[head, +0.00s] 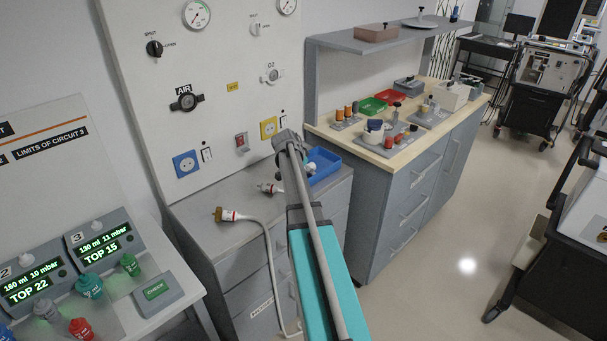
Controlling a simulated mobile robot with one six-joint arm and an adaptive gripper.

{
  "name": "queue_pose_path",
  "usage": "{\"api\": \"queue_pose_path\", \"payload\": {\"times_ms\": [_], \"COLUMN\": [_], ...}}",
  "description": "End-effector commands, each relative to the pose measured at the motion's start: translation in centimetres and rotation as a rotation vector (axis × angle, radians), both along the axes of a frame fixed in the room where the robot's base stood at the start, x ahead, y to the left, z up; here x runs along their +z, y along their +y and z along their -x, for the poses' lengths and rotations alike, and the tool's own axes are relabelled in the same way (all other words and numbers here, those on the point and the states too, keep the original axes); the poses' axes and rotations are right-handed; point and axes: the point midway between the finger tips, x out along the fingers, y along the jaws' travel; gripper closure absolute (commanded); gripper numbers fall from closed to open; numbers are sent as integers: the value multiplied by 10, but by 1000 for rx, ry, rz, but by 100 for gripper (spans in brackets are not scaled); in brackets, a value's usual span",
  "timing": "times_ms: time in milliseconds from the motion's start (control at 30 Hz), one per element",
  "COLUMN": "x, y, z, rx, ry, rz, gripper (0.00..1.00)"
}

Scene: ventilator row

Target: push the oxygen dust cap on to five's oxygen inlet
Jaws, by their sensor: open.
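My arm reaches up from the bottom of the head view. Its far joint is in front of the drawer cabinet, and my gripper is not in view. I cannot pick out the oxygen dust cap. A blue tray (327,163) on the cabinet holds small pale items, partly hidden by my arm, that I cannot identify. One ventilator (548,72) stands on a dark cart at the far right. Another unit (590,210) is cut off at the right edge. I can read no number five and see no oxygen inlet on either.
The wall panel has an AIR knob (187,102) and an O2 outlet (271,74). A hose with a brass end (224,215) lies on the grey cabinet (195,230). A wooden-topped counter (330,132) holds trays and small parts.

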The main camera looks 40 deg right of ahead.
Motion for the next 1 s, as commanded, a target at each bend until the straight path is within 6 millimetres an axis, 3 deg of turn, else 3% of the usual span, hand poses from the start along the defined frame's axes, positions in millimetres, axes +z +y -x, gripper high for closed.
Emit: {"api": "queue_pose_path", "payload": {"times_ms": [567,1000], "x": [0,0], "y": [0,0], "z": [-1,0], "rx": [-1,-1], "ry": [0,0], "rz": [0,-1], "gripper": [21,100]}}
